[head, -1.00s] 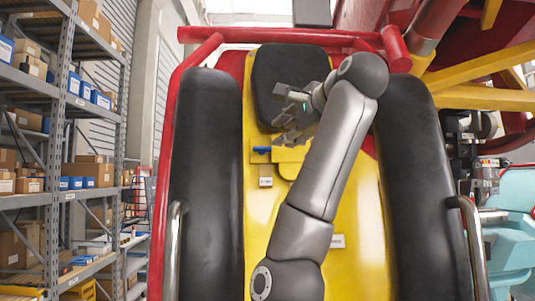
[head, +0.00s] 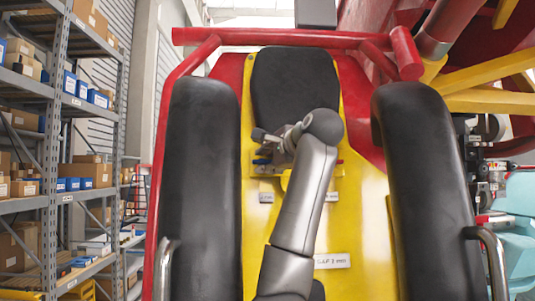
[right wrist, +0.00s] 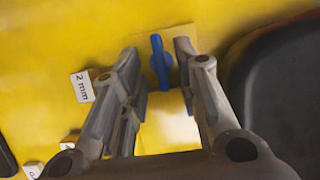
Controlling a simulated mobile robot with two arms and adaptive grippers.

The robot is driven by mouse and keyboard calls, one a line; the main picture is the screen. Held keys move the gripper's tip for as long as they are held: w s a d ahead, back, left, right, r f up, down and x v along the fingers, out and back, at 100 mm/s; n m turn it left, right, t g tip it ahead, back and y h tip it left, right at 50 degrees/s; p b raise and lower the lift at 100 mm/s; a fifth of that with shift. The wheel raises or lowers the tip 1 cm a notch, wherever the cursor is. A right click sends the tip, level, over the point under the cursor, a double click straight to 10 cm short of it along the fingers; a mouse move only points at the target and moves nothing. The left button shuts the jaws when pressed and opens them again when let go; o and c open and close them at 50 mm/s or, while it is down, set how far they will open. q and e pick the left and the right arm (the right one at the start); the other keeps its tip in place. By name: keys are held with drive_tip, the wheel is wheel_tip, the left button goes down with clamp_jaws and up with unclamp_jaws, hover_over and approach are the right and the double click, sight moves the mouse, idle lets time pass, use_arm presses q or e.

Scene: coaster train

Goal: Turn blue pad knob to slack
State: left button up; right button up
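The blue knob (right wrist: 160,62) is a slim blue handle on a pale plate on the yellow panel. It stands nearly upright in the right wrist view. My right gripper (right wrist: 157,48) is open, with one finger on each side of the knob and gaps visible between. In the head view my right gripper (head: 272,143) is in front of the panel below the black headrest, and a bit of the blue knob (head: 262,162) shows beneath it. I cannot read a slack marking. My left gripper is not in view.
A "2 mm" label (right wrist: 81,86) lies left of the knob. Another label (head: 332,261) ends in "AP 3 mm", partly behind my arm. Black side pads (head: 199,190) and (head: 425,180) flank the yellow panel (head: 360,225). Shelves (head: 60,130) stand at left.

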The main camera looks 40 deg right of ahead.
drive_tip(key=shift+a+r, duration=0.1)
drive_tip(key=shift+a, duration=0.1)
drive_tip(key=shift+w+d, duration=0.15)
clamp_jaws()
drive_tip(key=shift+n, duration=0.3)
drive_tip(key=n+g, duration=0.1)
drive_tip(key=n, duration=0.1)
drive_tip(key=n+g, duration=0.1)
drive_tip(key=n, duration=0.1)
drive_tip(key=shift+w+r+n+g, duration=0.1)
drive_tip(key=shift+n+g, duration=0.2)
drive_tip(key=shift+n, duration=0.1)
drive_tip(key=n+g, duration=0.1)
drive_tip(key=n, duration=0.2)
drive_tip(key=shift+w+r, duration=0.1)
drive_tip(key=shift+w+a+n+g+h, duration=0.1)
drive_tip(key=shift+n+g+h, duration=0.15)
drive_tip(key=shift+n+g, duration=0.35)
drive_tip(key=shift+w+a+n+g+h, duration=0.1)
drive_tip(key=shift+n+g+h, duration=0.2)
drive_tip(key=shift+n, duration=0.5)
unclamp_jaws()
drive_tip(key=shift+s+a+r, duration=0.1)
drive_tip(key=shift+s+r, duration=0.05)
drive_tip(key=shift+r, duration=0.05)
